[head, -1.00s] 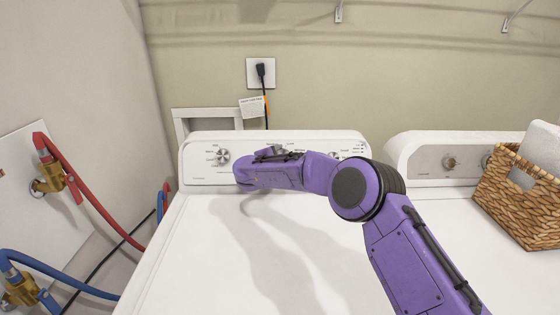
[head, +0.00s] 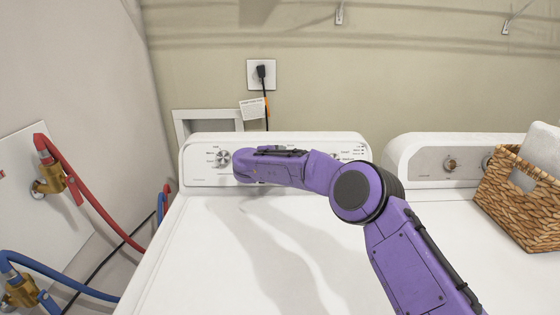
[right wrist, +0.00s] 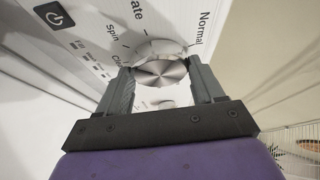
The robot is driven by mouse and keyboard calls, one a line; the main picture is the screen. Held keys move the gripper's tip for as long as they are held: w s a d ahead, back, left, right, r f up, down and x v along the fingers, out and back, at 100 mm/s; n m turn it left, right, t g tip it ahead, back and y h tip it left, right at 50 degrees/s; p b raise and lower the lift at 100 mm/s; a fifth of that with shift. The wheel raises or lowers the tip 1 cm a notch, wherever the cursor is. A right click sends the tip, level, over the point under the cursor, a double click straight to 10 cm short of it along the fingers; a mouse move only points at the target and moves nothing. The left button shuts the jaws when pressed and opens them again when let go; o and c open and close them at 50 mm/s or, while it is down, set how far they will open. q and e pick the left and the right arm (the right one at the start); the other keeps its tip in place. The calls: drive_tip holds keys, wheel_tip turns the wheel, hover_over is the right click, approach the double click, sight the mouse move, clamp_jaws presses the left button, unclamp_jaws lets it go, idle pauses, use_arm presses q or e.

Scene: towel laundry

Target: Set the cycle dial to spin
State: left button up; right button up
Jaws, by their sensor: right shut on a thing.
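The cycle dial (right wrist: 162,72) is a round metallic knob with a pale rim, filling the middle of the right wrist view. Printed words stand around it: "Normal" at upper right, a word ending in "ate" at upper left, "Spin" at left and a partly hidden word starting "Cl". My right gripper (right wrist: 160,88) is shut on the dial, one finger on each side. Which label the dial points at I cannot tell. In the head view my right arm hides the dial and the gripper against the control panel (head: 200,178). My left gripper is not in view.
Another knob (head: 223,157) sits left of my arm on the white washer panel. A power button (right wrist: 54,15) shows in the wrist view. A second machine (head: 420,165) with a wicker basket (head: 520,200) stands at right. Red hose (head: 100,210) and blue hose (head: 60,275) are at left.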

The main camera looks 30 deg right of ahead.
drive_tip(key=o, duration=1)
drive_tip(key=shift+s, duration=0.1)
drive_tip(key=shift+o, duration=0.2)
drive_tip(key=b+v, duration=0.2)
drive_tip(key=v, duration=0.8)
drive_tip(key=shift+s+a+b, duration=0.15)
drive_tip(key=shift+a+b, duration=0.05)
drive_tip(key=shift+b, duration=0.2)
drive_tip(key=shift+r, duration=0.2)
